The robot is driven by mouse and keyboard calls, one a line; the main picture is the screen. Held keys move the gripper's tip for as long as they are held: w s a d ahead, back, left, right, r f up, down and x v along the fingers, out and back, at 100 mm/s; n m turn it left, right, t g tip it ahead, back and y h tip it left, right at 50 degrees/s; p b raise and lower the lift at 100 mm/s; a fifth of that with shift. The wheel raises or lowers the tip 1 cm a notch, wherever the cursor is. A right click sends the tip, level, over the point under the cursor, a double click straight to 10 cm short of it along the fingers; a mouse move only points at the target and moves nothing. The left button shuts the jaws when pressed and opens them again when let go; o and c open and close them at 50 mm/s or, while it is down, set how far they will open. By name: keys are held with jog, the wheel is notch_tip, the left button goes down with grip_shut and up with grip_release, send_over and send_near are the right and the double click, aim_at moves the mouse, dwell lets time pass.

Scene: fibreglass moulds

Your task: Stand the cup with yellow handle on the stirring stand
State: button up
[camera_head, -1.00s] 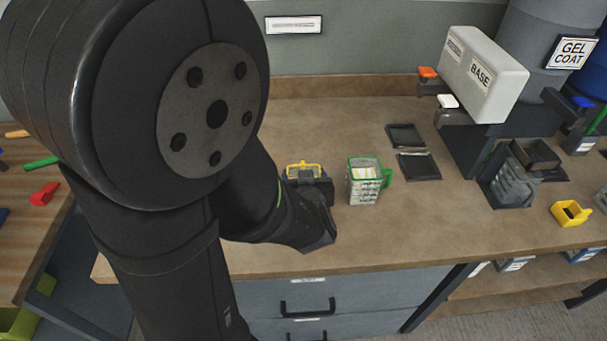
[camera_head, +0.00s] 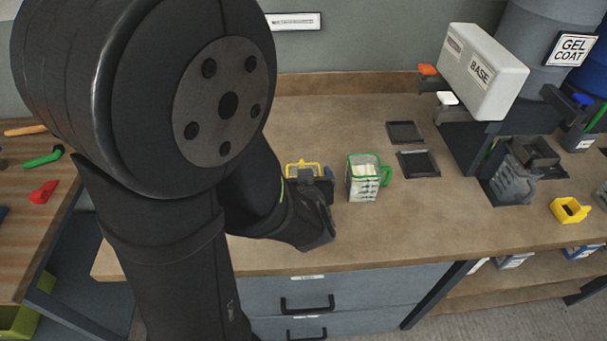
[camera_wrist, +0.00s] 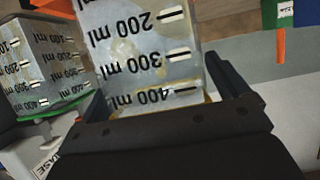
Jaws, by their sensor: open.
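The cup with yellow handle (camera_head: 303,166) stands on the bench, its yellow rim showing above my gripper, which hides most of its body. My gripper (camera_head: 318,185) is low at the cup. In the wrist view the clear cup (camera_wrist: 150,45), with black ml marks and a yellow rim, sits between the open fingers of my gripper (camera_wrist: 158,80). I cannot tell whether the fingers touch it. Two dark square plates (camera_head: 417,163) lie flat on the bench to the right; I cannot tell whether one is the stirring stand.
A green-handled cup (camera_head: 363,180) stands close to the right of my gripper; it also shows in the wrist view (camera_wrist: 45,65). A white BASE container (camera_head: 483,72) sits on a dark dispenser at right. A yellow open piece (camera_head: 569,210) lies near the right front. The bench behind the cups is clear.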

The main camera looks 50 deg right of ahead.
jog(key=v, duration=1.7)
jog(key=shift+s+a, duration=0.2)
jog(key=shift+f, duration=0.1)
jog(key=x, duration=1.4)
dwell(0.7)
